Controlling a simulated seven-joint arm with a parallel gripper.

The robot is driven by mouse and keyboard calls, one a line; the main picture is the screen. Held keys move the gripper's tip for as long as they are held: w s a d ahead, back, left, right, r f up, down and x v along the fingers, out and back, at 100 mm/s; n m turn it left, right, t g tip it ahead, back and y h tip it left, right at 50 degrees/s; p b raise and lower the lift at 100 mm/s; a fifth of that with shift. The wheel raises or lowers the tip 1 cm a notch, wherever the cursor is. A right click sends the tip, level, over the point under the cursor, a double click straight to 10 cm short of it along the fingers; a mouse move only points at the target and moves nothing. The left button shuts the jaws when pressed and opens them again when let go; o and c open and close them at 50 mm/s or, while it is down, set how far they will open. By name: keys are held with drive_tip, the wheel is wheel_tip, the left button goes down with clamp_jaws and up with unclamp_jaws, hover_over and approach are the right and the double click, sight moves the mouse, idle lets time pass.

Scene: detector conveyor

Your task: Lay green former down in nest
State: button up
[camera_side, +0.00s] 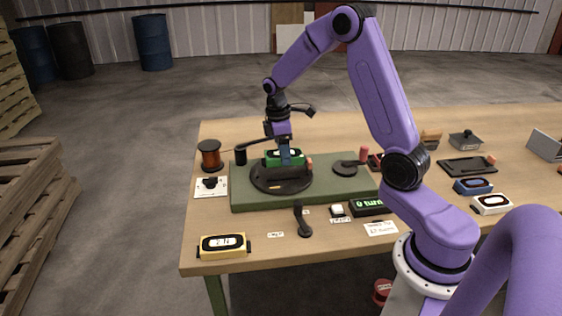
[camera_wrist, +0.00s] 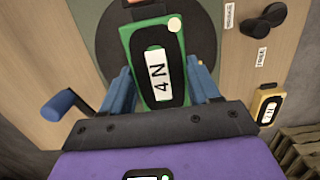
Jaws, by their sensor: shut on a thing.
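The former is at the dark round turntable (camera_side: 268,185) on the green base (camera_side: 335,198). I cannot tell whether it touches the turntable. The nest is not clearly visible beneath the former and gripper.
A yellow former (camera_side: 222,246) lies at the table's front left. A copper wire spool (camera_side: 210,156) stands left of the base. A black lever (camera_side: 302,220), a white button (camera_side: 337,210) and a green-lit display (camera_side: 369,207) are in front. Blue (camera_side: 472,186) and white (camera_side: 491,204) formers lie right.

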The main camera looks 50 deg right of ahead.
drive_tip(key=shift+w+d+f, duration=0.1)
drive_tip(key=shift+w+f, duration=0.25)
drive_tip(key=shift+f, duration=0.05)
drive_tip(key=shift+w+f, duration=0.2)
drive_tip(key=shift+f, duration=1.6)
drive_tip(key=shift+f, duration=0.2)
drive_tip(key=o, duration=1.2)
drive_tip(key=shift+c, duration=0.2)
drive_tip(key=shift+r, duration=0.1)
